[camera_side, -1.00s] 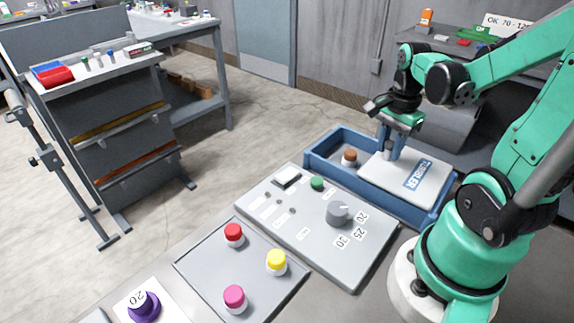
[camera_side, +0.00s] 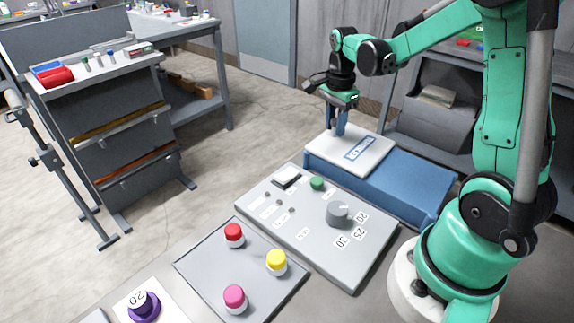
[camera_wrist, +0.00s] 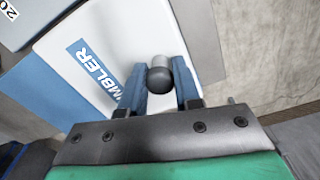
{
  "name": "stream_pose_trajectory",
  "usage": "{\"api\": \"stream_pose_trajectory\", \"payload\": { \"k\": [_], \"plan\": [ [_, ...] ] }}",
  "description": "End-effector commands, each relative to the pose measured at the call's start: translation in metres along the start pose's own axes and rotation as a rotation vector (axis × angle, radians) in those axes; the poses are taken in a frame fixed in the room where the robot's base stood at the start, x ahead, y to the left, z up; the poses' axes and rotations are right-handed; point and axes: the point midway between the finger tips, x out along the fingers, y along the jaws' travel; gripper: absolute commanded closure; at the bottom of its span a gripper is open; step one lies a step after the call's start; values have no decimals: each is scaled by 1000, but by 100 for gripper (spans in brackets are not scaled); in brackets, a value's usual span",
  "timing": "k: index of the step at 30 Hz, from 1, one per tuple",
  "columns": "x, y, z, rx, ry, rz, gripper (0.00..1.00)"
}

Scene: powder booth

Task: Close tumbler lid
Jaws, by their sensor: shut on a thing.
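The tumbler (camera_side: 390,183) is a blue box with a pale grey lid (camera_side: 375,157) that carries a blue "TUMBLER" label. The lid lies over the left part of the box, and a blue top shows to its right. My gripper (camera_side: 341,128) is at the lid's left, far part. The inside of the box is hidden.
A control panel (camera_side: 270,225) with a dial (camera_side: 339,213) and a green button (camera_side: 317,183) lies in front of the tumbler. A grey tray (camera_side: 205,270) holds red, yellow and pink capped jars. A purple-based item (camera_side: 143,308) sits at the front left.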

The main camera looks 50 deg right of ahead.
Motion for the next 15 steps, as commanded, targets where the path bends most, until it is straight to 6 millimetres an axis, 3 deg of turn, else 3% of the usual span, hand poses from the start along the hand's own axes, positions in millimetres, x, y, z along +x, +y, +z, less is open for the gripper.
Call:
{"api": "stream_pose_trajectory", "payload": {
  "k": [2, 3, 6, 15],
  "plan": [
    [0, -5, 1, -4, -1, -22, 100],
    [0, -5, 1, -4, -1, -22, 67],
    [0, -5, 1, -4, -1, -21, 40],
    [-1, -4, 1, -3, -1, -18, 40]
  ]
}}
